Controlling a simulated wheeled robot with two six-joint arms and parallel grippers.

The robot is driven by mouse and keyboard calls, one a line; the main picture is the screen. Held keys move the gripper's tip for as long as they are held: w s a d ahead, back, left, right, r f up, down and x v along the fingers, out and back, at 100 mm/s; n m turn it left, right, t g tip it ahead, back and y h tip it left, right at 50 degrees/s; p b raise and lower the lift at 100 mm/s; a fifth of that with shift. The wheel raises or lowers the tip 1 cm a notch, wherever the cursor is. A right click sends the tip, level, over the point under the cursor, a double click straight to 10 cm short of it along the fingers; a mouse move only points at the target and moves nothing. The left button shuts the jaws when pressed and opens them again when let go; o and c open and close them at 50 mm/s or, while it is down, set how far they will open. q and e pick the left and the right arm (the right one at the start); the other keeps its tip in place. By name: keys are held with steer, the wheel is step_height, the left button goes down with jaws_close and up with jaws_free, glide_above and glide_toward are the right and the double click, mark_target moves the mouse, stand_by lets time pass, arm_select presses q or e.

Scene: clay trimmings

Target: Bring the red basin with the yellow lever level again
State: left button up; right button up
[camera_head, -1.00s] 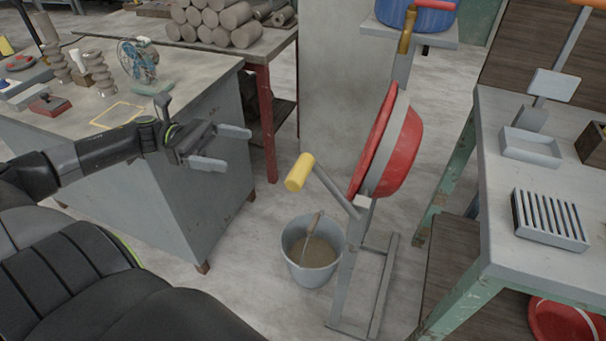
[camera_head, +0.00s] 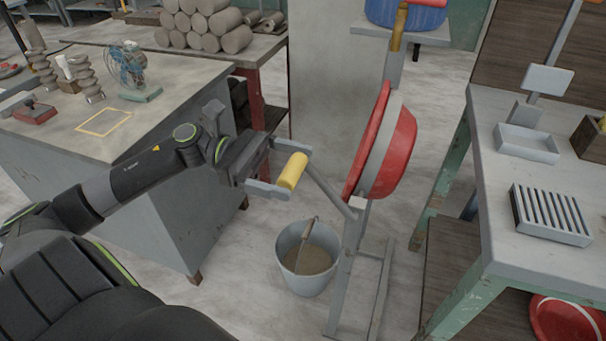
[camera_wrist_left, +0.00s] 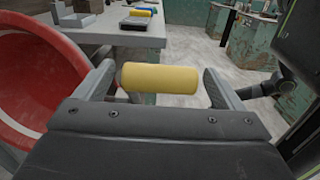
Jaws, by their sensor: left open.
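The red basin (camera_head: 394,155) is tipped steeply on its side on a grey stand (camera_head: 347,265). Its lever, a grey rod with a yellow handle (camera_head: 292,170), sticks out to the left and slightly up. My left gripper (camera_head: 279,170) is open around the yellow handle, with a finger on either side. In the left wrist view the yellow handle (camera_wrist_left: 160,78) lies crosswise between the two fingers, with gaps visible at its ends. The basin (camera_wrist_left: 40,85) fills the left of that view. My right gripper is not in view.
A grey workbench (camera_head: 150,110) is at the left. A table with a slatted rack (camera_head: 550,215) stands at the right.

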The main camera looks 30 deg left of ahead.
mark_target(301, 173)
arm_select(q)
steer(key=shift+x, duration=1.6)
steer(key=c, duration=1.2)
